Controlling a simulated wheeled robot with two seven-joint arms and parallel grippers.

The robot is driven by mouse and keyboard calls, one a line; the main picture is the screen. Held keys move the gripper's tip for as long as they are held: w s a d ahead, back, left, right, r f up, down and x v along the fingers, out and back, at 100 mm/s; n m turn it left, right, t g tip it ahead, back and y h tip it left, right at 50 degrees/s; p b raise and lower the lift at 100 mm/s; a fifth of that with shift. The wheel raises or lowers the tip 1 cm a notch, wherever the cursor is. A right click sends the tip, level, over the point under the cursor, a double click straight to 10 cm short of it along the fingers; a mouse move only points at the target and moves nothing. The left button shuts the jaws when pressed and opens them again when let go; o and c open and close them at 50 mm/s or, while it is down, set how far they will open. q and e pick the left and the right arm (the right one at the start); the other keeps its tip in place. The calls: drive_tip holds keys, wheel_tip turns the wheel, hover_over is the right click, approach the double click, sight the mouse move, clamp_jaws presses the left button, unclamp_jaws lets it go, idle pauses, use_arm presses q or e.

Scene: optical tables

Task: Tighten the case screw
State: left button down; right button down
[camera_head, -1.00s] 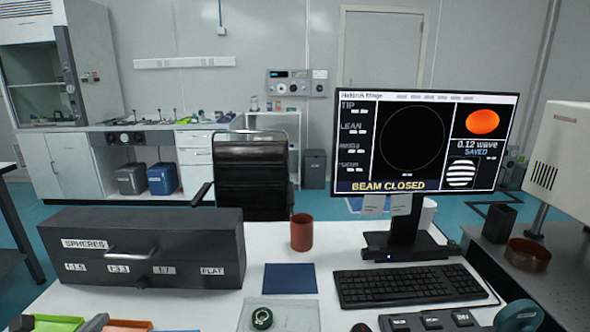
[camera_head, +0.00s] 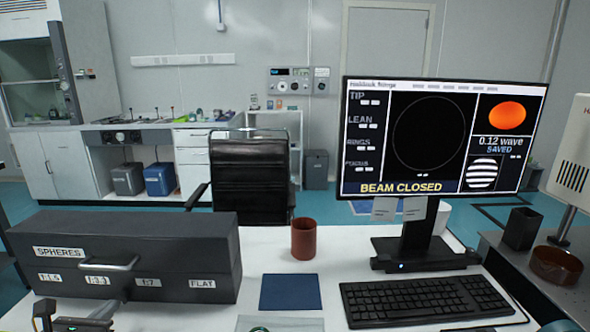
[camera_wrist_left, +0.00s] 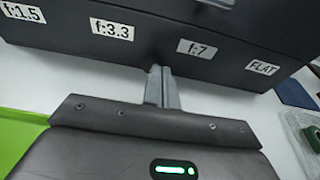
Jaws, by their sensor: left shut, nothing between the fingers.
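A long dark case (camera_head: 130,250) labelled SPHERES, with a bar handle and a row of labels on its front, stands at the left of the white table. Its front also fills the top of the left wrist view (camera_wrist_left: 150,50). I cannot make out a case screw in either view. My left gripper (camera_wrist_left: 163,76) is shut and empty, its fingertips at the lower front of the case between the f:3.3 and f:7 labels; contact cannot be told. In the head view it shows only partly at the bottom left (camera_head: 104,309). My right gripper is not in view.
A brown cup (camera_head: 303,239) and a blue pad (camera_head: 290,292) are right of the case. A monitor (camera_head: 430,137) reading BEAM CLOSED stands behind a keyboard (camera_head: 425,300). A green ring (camera_wrist_left: 308,135) lies near the right edge of the wrist view. A chair (camera_head: 250,175) is behind the table.

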sight(123, 297)
use_arm(q)
drive_tip(key=shift+w, duration=1.9)
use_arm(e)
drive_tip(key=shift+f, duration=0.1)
use_arm(q)
drive_tip(key=shift+f+b, duration=0.3)
drive_tip(key=shift+b, duration=0.2)
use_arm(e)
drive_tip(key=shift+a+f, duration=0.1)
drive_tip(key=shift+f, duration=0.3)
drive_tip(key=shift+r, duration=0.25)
